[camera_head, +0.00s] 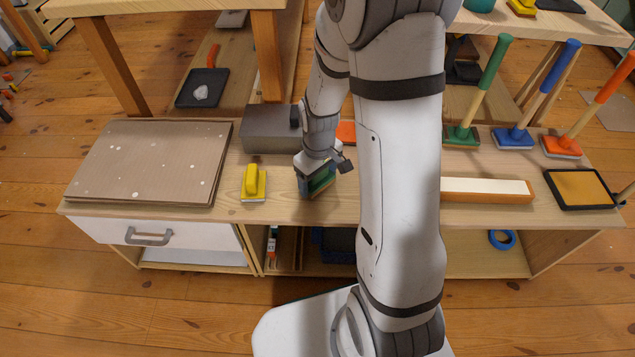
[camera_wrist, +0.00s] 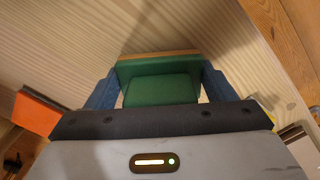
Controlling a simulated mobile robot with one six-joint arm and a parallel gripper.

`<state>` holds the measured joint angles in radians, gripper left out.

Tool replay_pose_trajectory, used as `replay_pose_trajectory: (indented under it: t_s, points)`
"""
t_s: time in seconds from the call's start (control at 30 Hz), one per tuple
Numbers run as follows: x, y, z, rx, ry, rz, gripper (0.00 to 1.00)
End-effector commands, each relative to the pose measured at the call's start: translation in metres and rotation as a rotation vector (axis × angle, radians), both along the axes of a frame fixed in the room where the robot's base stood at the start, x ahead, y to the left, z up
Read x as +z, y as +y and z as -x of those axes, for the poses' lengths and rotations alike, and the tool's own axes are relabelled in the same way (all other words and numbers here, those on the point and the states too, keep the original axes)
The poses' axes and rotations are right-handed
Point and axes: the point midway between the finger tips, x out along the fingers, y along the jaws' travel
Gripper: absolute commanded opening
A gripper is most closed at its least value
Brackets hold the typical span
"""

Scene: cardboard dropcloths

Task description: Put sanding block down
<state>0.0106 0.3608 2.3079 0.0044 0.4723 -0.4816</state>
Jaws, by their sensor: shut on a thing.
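A green sanding block (camera_wrist: 160,88) is between the two blue fingers of my gripper (camera_wrist: 160,92) in the wrist view. The gripper is shut on it. In the head view my gripper (camera_head: 317,182) is over the front middle of the wooden bench top (camera_head: 400,205), and part of the green block (camera_head: 322,179) shows between the fingers. I cannot tell whether the block touches the bench. A yellow-handled sanding block (camera_head: 254,182) stands on the bench to the left of my gripper.
Cardboard sheets (camera_head: 150,162) lie at the bench's left. A grey box (camera_head: 270,136) stands behind my gripper. A long white-topped block (camera_head: 487,190), an orange-filled tray (camera_head: 579,188) and long-handled green, blue and orange tools (camera_head: 515,138) are at right. My arm hides part of the bench.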

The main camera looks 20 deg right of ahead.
Motion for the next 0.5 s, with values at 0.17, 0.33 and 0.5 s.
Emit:
replay_pose_trajectory:
  t_s: [0.17,0.33,0.5]
  points:
    - [-0.0081,0.0002,-0.0002,0.0,-0.001,0.0,0.55]
    - [-0.0092,0.0004,-0.0003,0.001,-0.001,0.0,0.55]
    - [-0.0107,0.0006,-0.0002,0.001,-0.001,0.0,0.84]
